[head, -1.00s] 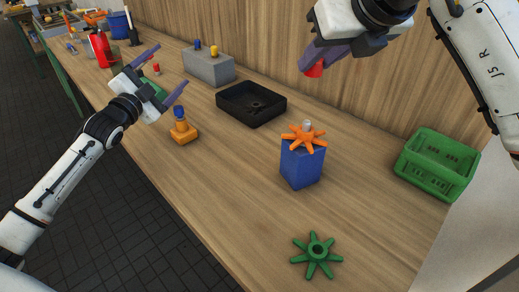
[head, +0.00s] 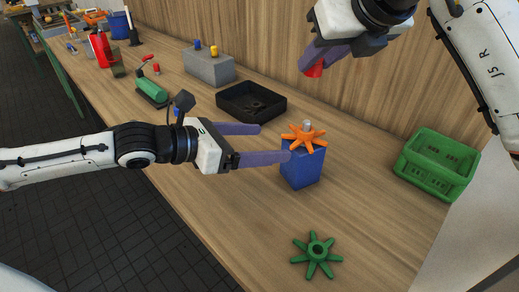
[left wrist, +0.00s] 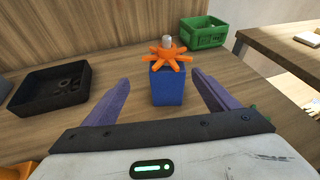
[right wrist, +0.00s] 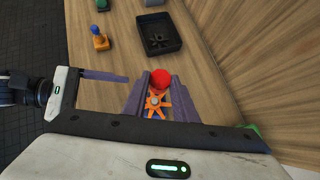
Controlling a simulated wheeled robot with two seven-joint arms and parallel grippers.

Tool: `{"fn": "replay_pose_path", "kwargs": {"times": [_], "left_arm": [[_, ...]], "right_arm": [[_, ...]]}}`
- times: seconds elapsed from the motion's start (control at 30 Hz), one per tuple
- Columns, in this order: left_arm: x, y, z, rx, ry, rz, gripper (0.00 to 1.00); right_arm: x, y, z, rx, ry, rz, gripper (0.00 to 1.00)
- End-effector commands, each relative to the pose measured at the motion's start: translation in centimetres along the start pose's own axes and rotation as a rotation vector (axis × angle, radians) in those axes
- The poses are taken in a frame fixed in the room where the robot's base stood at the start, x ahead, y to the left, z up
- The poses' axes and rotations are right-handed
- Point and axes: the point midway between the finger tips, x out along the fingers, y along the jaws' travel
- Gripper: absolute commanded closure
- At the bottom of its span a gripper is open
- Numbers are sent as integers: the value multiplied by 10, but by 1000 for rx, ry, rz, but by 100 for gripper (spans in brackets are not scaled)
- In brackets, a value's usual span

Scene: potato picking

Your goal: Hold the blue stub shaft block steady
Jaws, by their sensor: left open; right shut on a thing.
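The blue stub shaft block (head: 300,172) stands upright on the bench, and it also shows in the left wrist view (left wrist: 168,88). An orange spoked wheel (head: 304,139) lies on its top around the grey shaft (head: 307,125). My left gripper (head: 273,144) is open, its fingers pointing at the block from the left. In the left wrist view the block stands beyond the fingertips, roughly centred between them. My right gripper (head: 318,62) is high above the bench, shut on a red part (head: 315,70), which also shows in the right wrist view (right wrist: 160,79).
A green spoked wheel (head: 317,256) lies in front of the block. A black tray (head: 277,117) holding small parts is behind my left gripper. A green crate (head: 410,168) stands at the right. A grey block (head: 192,67) with pegs stands further back. Bench around the block is clear.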

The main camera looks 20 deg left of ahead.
Motion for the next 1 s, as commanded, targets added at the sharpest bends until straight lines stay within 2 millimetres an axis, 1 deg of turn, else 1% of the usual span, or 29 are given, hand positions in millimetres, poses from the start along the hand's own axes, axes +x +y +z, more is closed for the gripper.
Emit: {"fn": "replay_pose_path", "kwargs": {"times": [0.1, 0.17, 0.27, 0.37, 0.7, 0.8, 0.9, 1.0], "left_arm": [[-3, -8, -10, 77, 33, -16, 20], [-3, -10, -13, 96, 40, -20, 20], [3, -12, -15, 106, 43, -24, 20], [15, -13, -15, 105, 42, -25, 20], [77, -14, -17, 103, 40, -24, 20], [92, -14, -18, 102, 42, -24, 20], [104, -14, -18, 103, 41, -23, 20], [111, -14, -19, 105, 42, -23, 20]], "right_arm": [[0, 0, 0, 0, 0, 0, 100], [0, 0, 0, 0, 0, 0, 100], [0, 0, 0, 0, 0, 0, 100], [0, 0, 0, 0, 0, 0, 100], [0, 0, 0, 0, 0, 0, 100], [0, 0, 0, 0, 0, 0, 100], [0, 0, 0, 0, 0, 0, 100], [0, 0, 0, 0, 0, 0, 100]]}}
